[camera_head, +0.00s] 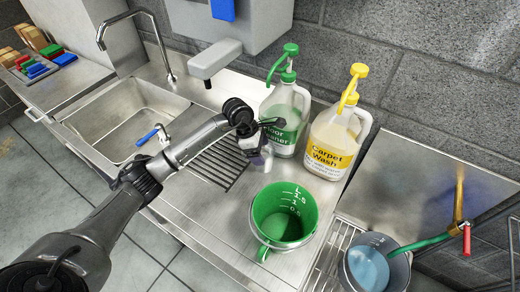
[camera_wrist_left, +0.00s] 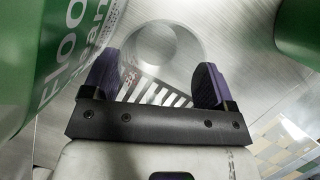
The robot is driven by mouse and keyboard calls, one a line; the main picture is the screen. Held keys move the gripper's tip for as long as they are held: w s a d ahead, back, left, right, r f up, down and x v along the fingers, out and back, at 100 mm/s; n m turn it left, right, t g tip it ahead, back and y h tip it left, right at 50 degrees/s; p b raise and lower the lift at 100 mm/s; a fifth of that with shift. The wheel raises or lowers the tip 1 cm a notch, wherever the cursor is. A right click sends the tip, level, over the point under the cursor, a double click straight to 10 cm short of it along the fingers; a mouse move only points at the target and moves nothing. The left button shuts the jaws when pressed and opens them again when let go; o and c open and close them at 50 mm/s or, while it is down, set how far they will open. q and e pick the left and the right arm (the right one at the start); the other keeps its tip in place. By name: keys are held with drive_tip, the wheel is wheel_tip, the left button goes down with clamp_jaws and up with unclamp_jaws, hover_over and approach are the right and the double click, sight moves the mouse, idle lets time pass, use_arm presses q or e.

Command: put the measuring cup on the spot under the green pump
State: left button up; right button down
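The green pump (camera_head: 288,58) tops a white Floor Cleaner jug (camera_head: 286,112) by the wall. My left gripper (camera_head: 260,158) points down at the counter just in front of this jug, partly overlapping it in the picture. In the left wrist view the purple fingers (camera_wrist_left: 158,80) stand apart on either side of the measuring cup (camera_wrist_left: 165,48), a round, clear-grey shape with small red marks. In the head view the cup is mostly hidden by the gripper. The spot under the pump is not clearly visible. My right gripper is out of view.
A yellow-pumped Carpet Wash jug (camera_head: 337,135) stands right of the Floor Cleaner. A green bucket (camera_head: 262,212) stands in front, and a bucket of blue liquid (camera_head: 352,268) at lower right. The sink (camera_head: 100,125) and drain grooves (camera_head: 213,168) lie left. A faucet (camera_head: 162,40) rises behind the sink.

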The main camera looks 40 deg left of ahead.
use_arm(q)
drive_tip(key=shift+o, duration=0.6)
drive_tip(key=shift+r, duration=0.1)
drive_tip(key=shift+r, duration=0.25)
drive_tip(key=s+a, duration=0.6)
drive_tip(key=a, duration=0.4)
drive_tip(key=shift+s+a+r, duration=0.3)
drive_tip(key=shift+r, duration=0.05)
drive_tip(key=shift+d, duration=0.1)
